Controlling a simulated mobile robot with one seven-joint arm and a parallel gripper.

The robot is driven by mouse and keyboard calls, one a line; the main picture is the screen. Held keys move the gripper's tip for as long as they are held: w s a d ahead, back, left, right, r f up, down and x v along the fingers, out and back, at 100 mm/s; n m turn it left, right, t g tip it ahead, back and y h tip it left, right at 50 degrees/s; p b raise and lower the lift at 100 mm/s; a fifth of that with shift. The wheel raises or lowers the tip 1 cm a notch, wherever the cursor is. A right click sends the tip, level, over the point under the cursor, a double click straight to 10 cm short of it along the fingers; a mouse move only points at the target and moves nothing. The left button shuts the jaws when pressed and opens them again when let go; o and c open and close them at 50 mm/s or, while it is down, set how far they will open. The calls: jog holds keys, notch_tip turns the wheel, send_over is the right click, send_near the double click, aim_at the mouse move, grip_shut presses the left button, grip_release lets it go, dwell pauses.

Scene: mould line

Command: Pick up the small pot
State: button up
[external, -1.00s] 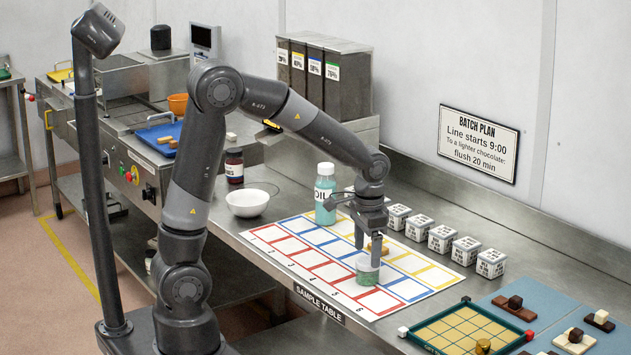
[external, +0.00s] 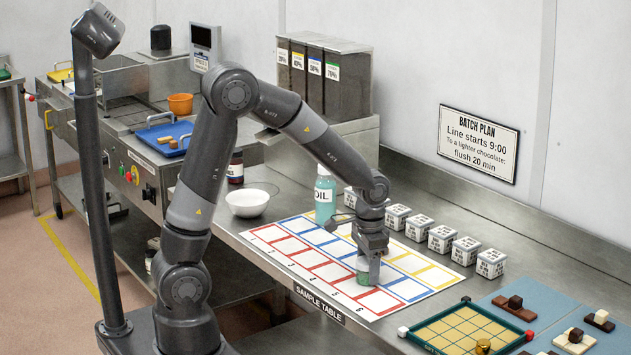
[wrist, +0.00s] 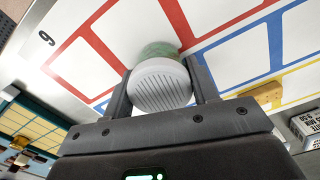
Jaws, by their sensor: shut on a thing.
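The small pot (external: 364,274) is pale green with a whitish top and stands on the sample mat (external: 420,284), at a red-outlined square. In the wrist view the pot (wrist: 160,50) shows its green side beyond a round, ribbed pale top. My gripper (external: 369,268) points down over the pot, with its fingers on either side of it. In the wrist view both fingers of my gripper (wrist: 160,88) press against the pot's sides. The gripper is shut on the pot. I cannot see clear space between the pot and the mat.
An oil bottle (external: 325,196) and a white bowl (external: 247,204) stand to the left. Several labelled cubes (external: 441,237) line the mat's back edge. A tan block (wrist: 265,95) lies near the pot. A green-framed grid board (external: 455,330) is at the front right.

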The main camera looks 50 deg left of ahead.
jog(key=c, duration=0.5)
